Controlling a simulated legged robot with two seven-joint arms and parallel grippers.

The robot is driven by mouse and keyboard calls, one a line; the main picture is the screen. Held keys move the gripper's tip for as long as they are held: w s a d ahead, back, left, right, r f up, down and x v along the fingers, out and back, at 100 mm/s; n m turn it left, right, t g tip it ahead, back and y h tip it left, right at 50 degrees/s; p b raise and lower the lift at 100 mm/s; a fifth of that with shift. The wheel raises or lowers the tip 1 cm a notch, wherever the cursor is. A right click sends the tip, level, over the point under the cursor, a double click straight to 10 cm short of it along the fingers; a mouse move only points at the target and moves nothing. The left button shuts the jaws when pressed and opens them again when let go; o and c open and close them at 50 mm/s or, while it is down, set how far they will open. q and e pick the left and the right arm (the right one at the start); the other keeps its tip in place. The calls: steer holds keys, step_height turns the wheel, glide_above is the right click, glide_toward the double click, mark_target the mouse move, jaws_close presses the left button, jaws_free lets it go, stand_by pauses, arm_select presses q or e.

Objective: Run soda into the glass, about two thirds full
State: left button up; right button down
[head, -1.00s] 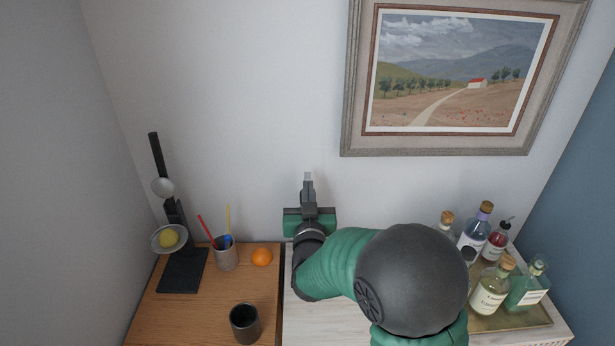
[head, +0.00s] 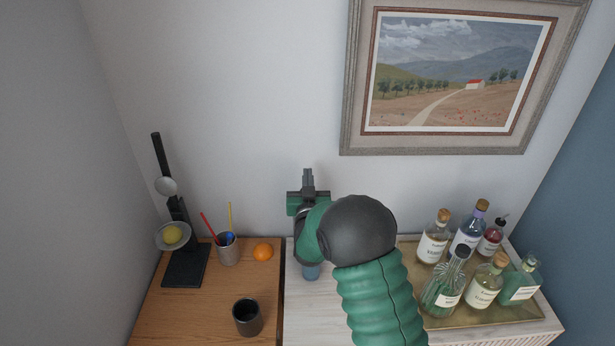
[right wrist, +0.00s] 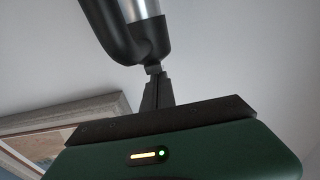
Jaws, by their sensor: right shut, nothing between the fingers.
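My right gripper (head: 308,180) is shut and empty, its fingers pointing toward the back wall above the pale cabinet top. In the right wrist view the closed fingers (right wrist: 157,88) end at, or very close to, a black curved part with a silver cylinder (right wrist: 138,8); I cannot tell whether they touch it. That part may belong to the soda dispenser. A small blue-grey thing (head: 311,271) shows under my right arm; it may be the glass, but it is mostly hidden and its fill cannot be seen. My left gripper is not in view.
A tray (head: 508,314) of several bottles stands at the right. On the wooden top at the left are a dark cup (head: 247,317), an orange (head: 263,251), a pen holder (head: 228,252) and a black stand (head: 186,266) with a lemon. A framed painting (head: 345,110) hangs above.

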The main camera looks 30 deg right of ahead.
steer(key=p, duration=0.1)
steer(key=g+y+p, duration=0.1)
steer(key=shift+w+d+r+g+p, duration=0.15)
steer(key=shift+w+r+g+p, duration=0.15)
steer(key=shift+p, duration=0.1)
steer(key=shift+f+g, duration=0.3)
steer(key=shift+f, duration=0.1)
steer(key=shift+f+b, duration=0.45)
steer(key=shift+b, duration=0.35)
steer(key=shift+r, duration=0.2)
steer(key=shift+w+d, duration=0.1)
stand_by(3.2)
